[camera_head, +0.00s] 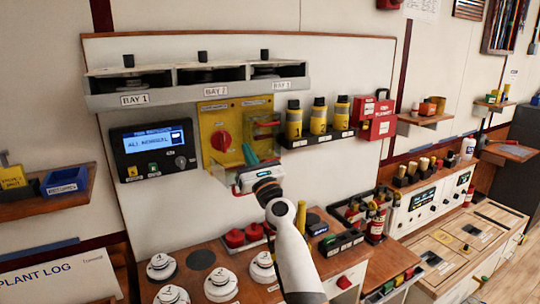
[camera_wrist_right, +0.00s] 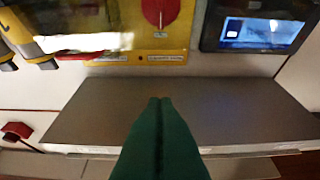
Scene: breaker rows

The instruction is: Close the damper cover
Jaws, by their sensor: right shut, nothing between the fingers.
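I cannot read which part is named the damper cover. A grey-white unit with three dark bays (camera_head: 200,82) runs along the top of the wall board, with black knobs above it. Below it is a yellow panel (camera_head: 211,125) with a red knob (camera_head: 221,140) and a clear reddish guard-like part (camera_head: 265,128). My right gripper (camera_head: 248,152) is in front of the panel's lower right, below the bays. In the wrist view its green fingers (camera_wrist_right: 159,102) are together and empty, over a plain grey surface (camera_wrist_right: 225,112). My left gripper is out of view.
A display box (camera_head: 152,150) is left of the panel. Yellow bottles (camera_head: 318,118) stand on a shelf to the right, beside a red box (camera_head: 377,118).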

